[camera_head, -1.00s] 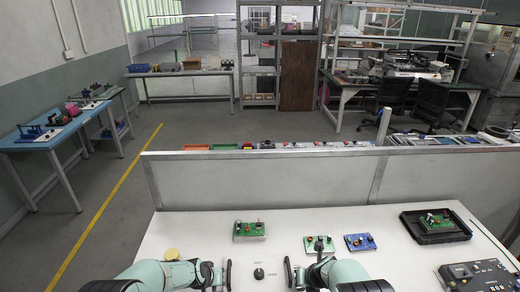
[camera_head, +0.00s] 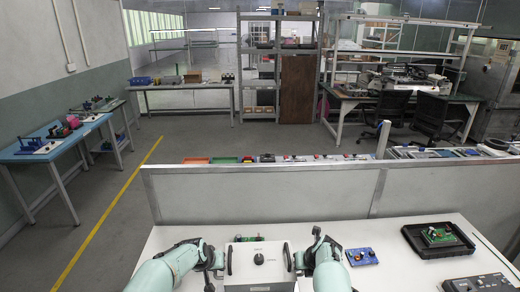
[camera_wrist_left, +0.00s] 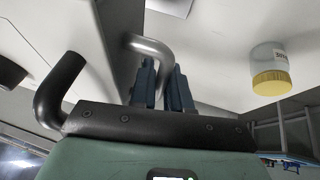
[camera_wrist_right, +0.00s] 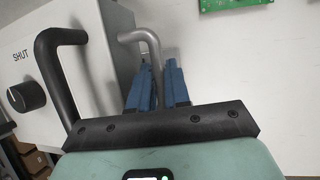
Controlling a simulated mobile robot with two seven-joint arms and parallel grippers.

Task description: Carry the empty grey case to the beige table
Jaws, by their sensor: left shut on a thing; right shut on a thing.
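The grey case (camera_head: 260,275) is a light box with a black knob on top, in front of me at the bottom middle of the head view. In the right wrist view the case (camera_wrist_right: 85,35) shows its knob and the word SHUT. My left gripper (camera_head: 222,260) is shut on its left bar handle (camera_wrist_left: 155,47). My right gripper (camera_head: 298,258) is shut on its right bar handle (camera_wrist_right: 140,36). The case hides part of the table and a green board behind it. No table in view is clearly beige.
The white worktop (camera_head: 395,270) has a low wall (camera_head: 270,192) at its back. A green board (camera_head: 250,238), a blue board (camera_head: 361,256) and a black tray (camera_head: 438,238) lie on it. A yellow-lidded jar (camera_wrist_left: 272,80) is near the left gripper. Open floor (camera_head: 200,150) lies beyond.

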